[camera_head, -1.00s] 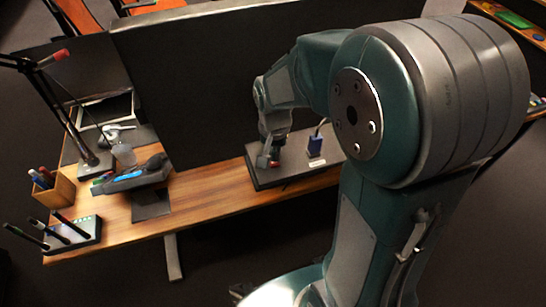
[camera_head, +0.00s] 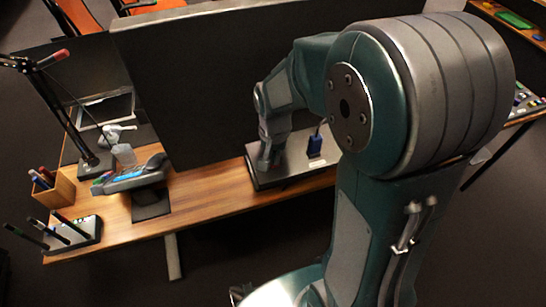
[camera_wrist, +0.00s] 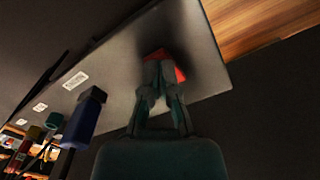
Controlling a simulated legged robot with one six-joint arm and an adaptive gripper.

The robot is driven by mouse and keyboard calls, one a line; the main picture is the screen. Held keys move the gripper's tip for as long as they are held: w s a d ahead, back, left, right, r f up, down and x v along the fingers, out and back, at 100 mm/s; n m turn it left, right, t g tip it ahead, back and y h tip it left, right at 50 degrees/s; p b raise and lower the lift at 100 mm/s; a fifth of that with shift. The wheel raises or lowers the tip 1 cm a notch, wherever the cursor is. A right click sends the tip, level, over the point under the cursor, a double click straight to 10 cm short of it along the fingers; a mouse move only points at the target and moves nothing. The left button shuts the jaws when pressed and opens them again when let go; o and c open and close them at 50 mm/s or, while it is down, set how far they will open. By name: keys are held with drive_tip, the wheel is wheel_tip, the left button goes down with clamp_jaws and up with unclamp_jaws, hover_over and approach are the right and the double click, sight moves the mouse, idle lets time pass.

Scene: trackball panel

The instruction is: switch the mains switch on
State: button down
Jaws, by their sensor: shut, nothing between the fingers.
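A red part (camera_wrist: 180,74), which looks like the mains switch, shows in the wrist view behind my fingertips near the end of the grey panel (camera_wrist: 205,60). My gripper (camera_wrist: 158,72) is shut, with its fingertips in front of the red part and covering most of it. I cannot tell whether they touch it or which way the switch is set. In the head view my gripper (camera_head: 265,163) is down at the left part of the panel (camera_head: 290,178), and the red part is hidden there.
A blue upright part (camera_head: 315,145) stands on the panel right of my gripper; it also shows in the wrist view (camera_wrist: 84,118). A dark screen (camera_head: 200,80) rises behind. A lamp (camera_head: 85,140), pen holder (camera_head: 52,188) and pen stand (camera_head: 75,235) occupy the left of the wooden desk.

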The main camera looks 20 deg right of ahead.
drive_tip(key=shift+f, duration=0.25)
drive_tip(key=shift+r, duration=3.5)
drive_tip(key=shift+r, duration=0.1)
drive_tip(key=s+r+n+t, duration=0.5)
drive_tip(key=s+r, duration=0.5)
drive_tip(key=s, duration=0.4)
drive_tip(key=shift+n+t, duration=0.3)
drive_tip(key=shift+n, duration=0.2)
drive_tip(key=shift+s, duration=0.1)
